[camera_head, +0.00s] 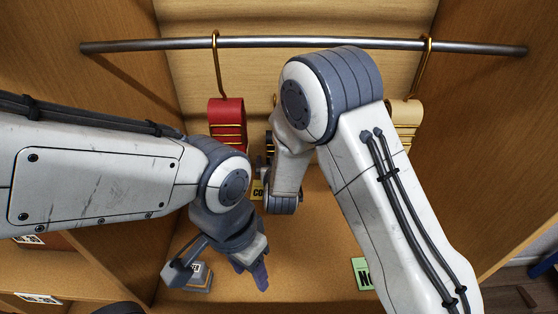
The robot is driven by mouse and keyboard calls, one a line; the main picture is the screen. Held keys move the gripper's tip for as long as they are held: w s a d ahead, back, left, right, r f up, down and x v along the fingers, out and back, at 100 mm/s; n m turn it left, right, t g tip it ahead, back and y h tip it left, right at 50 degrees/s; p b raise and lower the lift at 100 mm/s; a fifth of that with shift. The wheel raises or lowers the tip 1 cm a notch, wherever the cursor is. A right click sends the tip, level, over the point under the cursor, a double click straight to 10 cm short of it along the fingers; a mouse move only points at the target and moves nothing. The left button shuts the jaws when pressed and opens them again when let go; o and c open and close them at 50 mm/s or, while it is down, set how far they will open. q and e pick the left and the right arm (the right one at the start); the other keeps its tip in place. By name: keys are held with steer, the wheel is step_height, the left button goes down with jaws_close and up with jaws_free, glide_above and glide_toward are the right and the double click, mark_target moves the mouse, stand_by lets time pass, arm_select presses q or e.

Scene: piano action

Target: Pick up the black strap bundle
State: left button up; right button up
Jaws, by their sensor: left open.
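The black strap bundle (269,146) seems to hang in the middle of the cabinet, under a gold hook. Only a narrow dark strip of it with gold bands shows; my right arm hides the rest. My left gripper (217,277) is open, low in the cabinet and well below the bundle, with its fingers apart. A grey block with a white label (197,277) shows near its left finger; I cannot tell if they touch. My right arm crosses in front of the bundle, and its gripper is hidden.
A metal rail (270,43) spans the cabinet. A red strap bundle (227,117) hangs on the left and a cream one (405,113) on the right. The floor between the arms is clear.

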jaws_close()
steer(key=shift+r, duration=0.1)
